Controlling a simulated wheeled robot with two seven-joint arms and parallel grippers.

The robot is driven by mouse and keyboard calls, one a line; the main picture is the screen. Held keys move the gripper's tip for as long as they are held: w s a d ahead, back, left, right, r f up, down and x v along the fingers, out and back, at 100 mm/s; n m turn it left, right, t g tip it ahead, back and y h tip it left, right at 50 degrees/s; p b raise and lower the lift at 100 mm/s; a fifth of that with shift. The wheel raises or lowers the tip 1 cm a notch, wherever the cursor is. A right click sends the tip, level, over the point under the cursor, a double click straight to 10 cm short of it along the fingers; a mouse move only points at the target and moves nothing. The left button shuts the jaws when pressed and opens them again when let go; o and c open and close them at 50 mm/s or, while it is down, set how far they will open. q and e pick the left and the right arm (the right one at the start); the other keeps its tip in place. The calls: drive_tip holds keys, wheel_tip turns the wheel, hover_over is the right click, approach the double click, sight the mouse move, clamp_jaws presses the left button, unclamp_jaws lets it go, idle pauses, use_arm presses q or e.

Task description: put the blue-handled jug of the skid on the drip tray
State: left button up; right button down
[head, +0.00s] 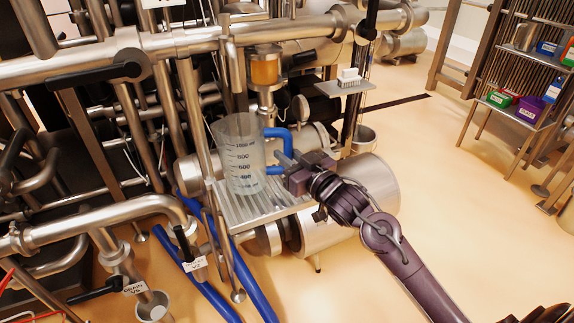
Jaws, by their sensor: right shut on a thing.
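A clear jug (238,160) with dark measuring marks and a blue handle (277,150) is upright at the ribbed metal drip tray (265,207). Its base appears to be over the tray's left part; I cannot tell whether it touches. My right gripper (288,162) comes in from the lower right and is shut on the blue handle, to the right of the jug's body. The fingertips partly cover the handle. My left gripper is not in view.
Steel pipes and valves with black handles (128,65) crowd the left and top. Blue hoses (245,275) run below the tray. A rack with coloured bins (532,82) stands at right. The floor between is clear.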

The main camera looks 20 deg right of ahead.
drive_tip(key=shift+f, duration=0.9)
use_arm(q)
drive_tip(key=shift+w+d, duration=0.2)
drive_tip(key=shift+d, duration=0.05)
use_arm(e)
drive_tip(key=c, duration=1.3)
unclamp_jaws()
drive_tip(key=shift+f, duration=0.15)
